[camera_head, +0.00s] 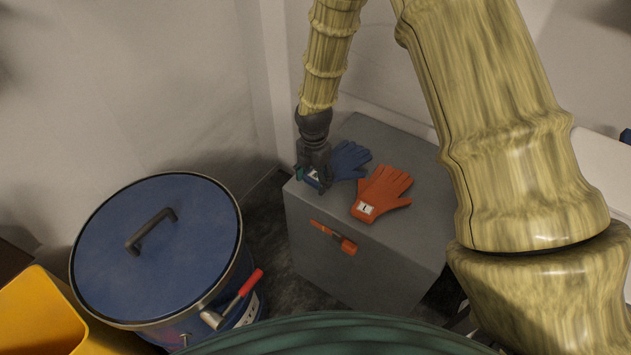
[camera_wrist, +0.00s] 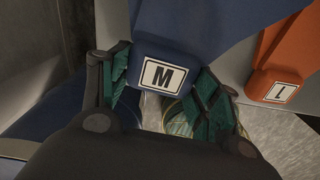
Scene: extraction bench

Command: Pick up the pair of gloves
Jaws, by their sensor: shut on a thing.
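The blue gloves (camera_head: 350,160) lie on top of a grey cabinet, with the fingers pointing away to the right. Their cuff carries a white label marked M in the wrist view (camera_wrist: 168,40). My gripper (camera_head: 314,178) points down at the cuff end. In the wrist view its green-padded fingers (camera_wrist: 166,92) are on both sides of the cuff, shut on it. In the head view my gripper hides part of the cuff. I cannot tell whether the gloves are lifted off the top.
Orange gloves (camera_head: 383,188) labelled L lie close to the right, also in the wrist view (camera_wrist: 285,55). The grey cabinet (camera_head: 420,232) has an orange handle (camera_head: 332,237) in front. A blue-lidded drum (camera_head: 165,265) stands left, a yellow bin (camera_head: 40,310) beyond it. A wall is close behind.

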